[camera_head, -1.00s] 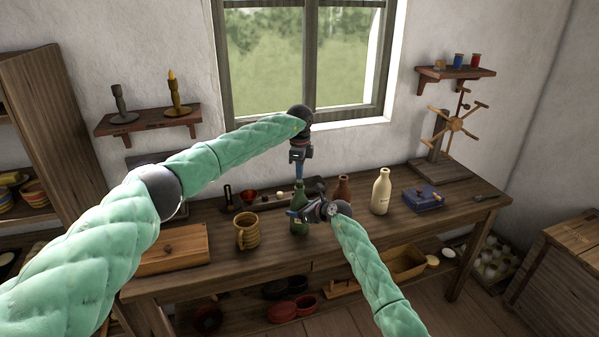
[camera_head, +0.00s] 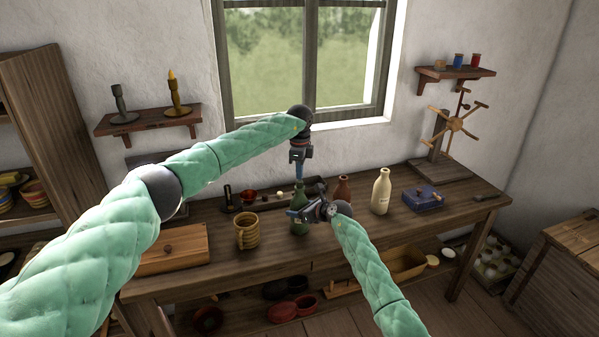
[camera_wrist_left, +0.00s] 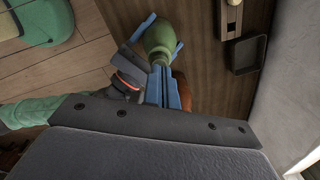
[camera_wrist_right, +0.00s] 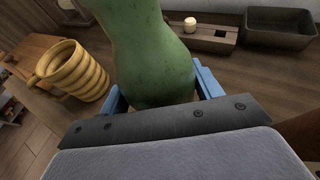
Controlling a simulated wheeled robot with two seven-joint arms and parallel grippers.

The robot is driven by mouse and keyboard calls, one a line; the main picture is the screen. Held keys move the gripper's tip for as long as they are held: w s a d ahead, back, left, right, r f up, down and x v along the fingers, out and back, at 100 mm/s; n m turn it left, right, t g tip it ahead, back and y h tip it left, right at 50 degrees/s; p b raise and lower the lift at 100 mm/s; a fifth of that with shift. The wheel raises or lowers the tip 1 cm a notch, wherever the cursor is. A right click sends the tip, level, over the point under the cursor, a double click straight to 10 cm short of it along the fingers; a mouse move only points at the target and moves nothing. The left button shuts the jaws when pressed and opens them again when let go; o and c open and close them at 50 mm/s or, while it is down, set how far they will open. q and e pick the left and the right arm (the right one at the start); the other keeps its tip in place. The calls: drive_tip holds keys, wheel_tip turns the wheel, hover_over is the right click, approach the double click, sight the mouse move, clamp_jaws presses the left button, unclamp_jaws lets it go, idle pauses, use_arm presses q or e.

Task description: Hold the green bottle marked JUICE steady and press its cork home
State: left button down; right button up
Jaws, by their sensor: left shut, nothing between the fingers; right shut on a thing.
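The green bottle (camera_head: 299,193) stands upright on the workbench; no JUICE lettering is readable. My right gripper (camera_head: 296,215) is shut around its body, and in the right wrist view the bottle (camera_wrist_right: 153,50) fills the space between the blue fingers. My left gripper (camera_head: 299,180) is shut and empty, pointing down with its fingertips right over the bottle's mouth. In the left wrist view its closed fingers (camera_wrist_left: 161,68) meet the top of the bottle (camera_wrist_left: 157,38). The cork is hidden by the fingertips; I cannot tell how deep it sits.
A ribbed yellow mug (camera_head: 247,232) stands left of the bottle. A brown bottle (camera_head: 343,190), a cream bottle (camera_head: 381,191) and a blue box (camera_head: 423,197) stand to the right. A wooden box (camera_head: 172,250) is at the left end. A dark tray (camera_wrist_right: 279,28) lies behind.

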sight(299, 181)
use_arm(q)
drive_tip(key=shift+f, duration=0.55)
idle(0.5)
drive_tip(key=shift+r, duration=2.5)
drive_tip(key=shift+r, duration=0.1)
wheel_tip(299, 181, up, 12)
use_arm(e)
drive_tip(key=o, duration=1.5)
